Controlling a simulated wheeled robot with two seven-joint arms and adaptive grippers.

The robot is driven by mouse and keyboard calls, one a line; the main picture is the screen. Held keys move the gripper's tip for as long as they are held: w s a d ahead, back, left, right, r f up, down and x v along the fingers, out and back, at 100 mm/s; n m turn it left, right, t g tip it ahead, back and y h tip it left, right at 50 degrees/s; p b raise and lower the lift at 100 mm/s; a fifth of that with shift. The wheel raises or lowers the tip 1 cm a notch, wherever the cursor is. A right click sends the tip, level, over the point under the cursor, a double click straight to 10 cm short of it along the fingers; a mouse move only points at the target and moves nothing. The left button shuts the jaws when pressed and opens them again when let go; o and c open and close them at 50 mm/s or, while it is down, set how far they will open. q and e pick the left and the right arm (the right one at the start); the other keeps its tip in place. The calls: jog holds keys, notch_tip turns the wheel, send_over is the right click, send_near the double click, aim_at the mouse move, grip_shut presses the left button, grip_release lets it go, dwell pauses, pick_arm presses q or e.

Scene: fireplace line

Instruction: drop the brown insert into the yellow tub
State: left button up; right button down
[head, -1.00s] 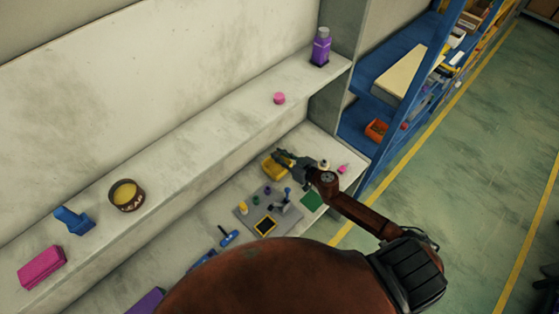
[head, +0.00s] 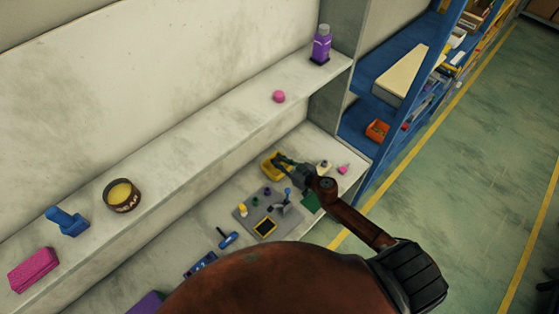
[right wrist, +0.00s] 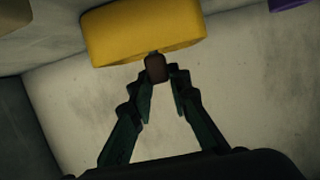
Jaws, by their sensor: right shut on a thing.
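The yellow tub (head: 269,171) stands on the lower bench, near the wall below the shelf. It also shows large at the top of the right wrist view (right wrist: 140,32). My right gripper (head: 279,161) reaches over the tub's right side in the head view. In the right wrist view its fingertips are shut on the brown insert (right wrist: 156,68), which overlaps the tub's lower edge in the picture. I cannot tell how high it is held over the rim. The insert is too small to make out in the head view. My left gripper is not in view.
A grey board (head: 262,215) with small parts lies left of my right arm. A green pad (head: 311,202) and a pink piece (head: 342,170) lie nearby.

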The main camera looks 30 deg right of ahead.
jog(key=c, duration=1.8)
grip_release()
jog(key=shift+r, duration=0.15)
jog(key=shift+r+p, duration=0.4)
jog(key=shift+r, duration=0.1)
jog(key=v, duration=1.2)
